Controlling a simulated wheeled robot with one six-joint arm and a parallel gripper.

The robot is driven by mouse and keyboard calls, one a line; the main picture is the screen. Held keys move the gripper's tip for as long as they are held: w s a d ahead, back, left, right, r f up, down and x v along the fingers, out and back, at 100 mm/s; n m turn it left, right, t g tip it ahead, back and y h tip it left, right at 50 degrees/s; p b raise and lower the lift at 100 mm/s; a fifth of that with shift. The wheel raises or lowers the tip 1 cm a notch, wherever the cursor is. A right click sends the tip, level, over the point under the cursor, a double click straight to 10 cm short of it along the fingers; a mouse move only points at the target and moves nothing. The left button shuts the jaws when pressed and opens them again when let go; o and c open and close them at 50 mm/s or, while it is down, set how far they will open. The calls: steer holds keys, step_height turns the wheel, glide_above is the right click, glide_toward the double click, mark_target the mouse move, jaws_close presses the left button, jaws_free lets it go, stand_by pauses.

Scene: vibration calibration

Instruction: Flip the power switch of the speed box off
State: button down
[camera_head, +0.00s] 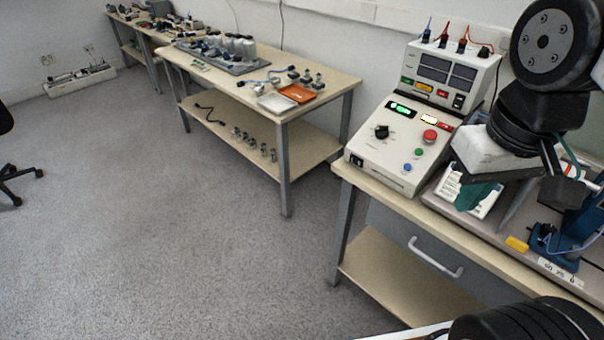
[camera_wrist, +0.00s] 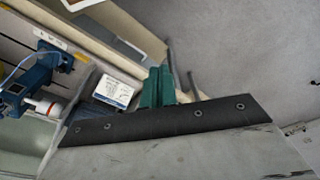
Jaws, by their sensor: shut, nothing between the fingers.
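The speed box appears to be the cream sloped console (camera_head: 395,165) on the near bench, with a black knob, a red button, a lit green display and small green and blue buttons. A small black switch (camera_head: 356,161) sits at the lower left of its front; its on or off position is too small to tell. My gripper (camera_head: 476,196) is to the right of the console, apart from it, with its green fingers pointing down. In the wrist view the green fingers (camera_wrist: 158,86) are together and empty. The console is not recognisable in the wrist view.
A cream unit with dark displays (camera_head: 446,77) stands behind the console, with red and blue plugs on top. A white label card (camera_head: 474,197) lies behind my fingers. A blue fixture (camera_head: 562,240) and yellow block (camera_head: 516,244) are at right.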

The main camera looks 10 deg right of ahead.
steer(key=shift+a, duration=0.4)
steer(key=w+f+n+g+h, duration=0.1)
steer(key=w+f+n+h, duration=0.5)
steer(key=w, duration=0.3)
steer(key=w+f+n+h, duration=0.4)
steer(key=w+n+h, duration=0.3)
steer(key=w, duration=0.3)
steer(key=w+a+f+n+t, duration=0.4)
steer(key=a+f+n+t, duration=0.2)
steer(key=a+f+n, duration=0.1)
steer(key=w+a+f+n+t, duration=0.4)
steer(key=a+f+n+t, duration=0.2)
steer(key=f, duration=0.4)
steer(key=shift+w+a+f+n, duration=0.15)
steer(key=shift+w+a+n, duration=0.25)
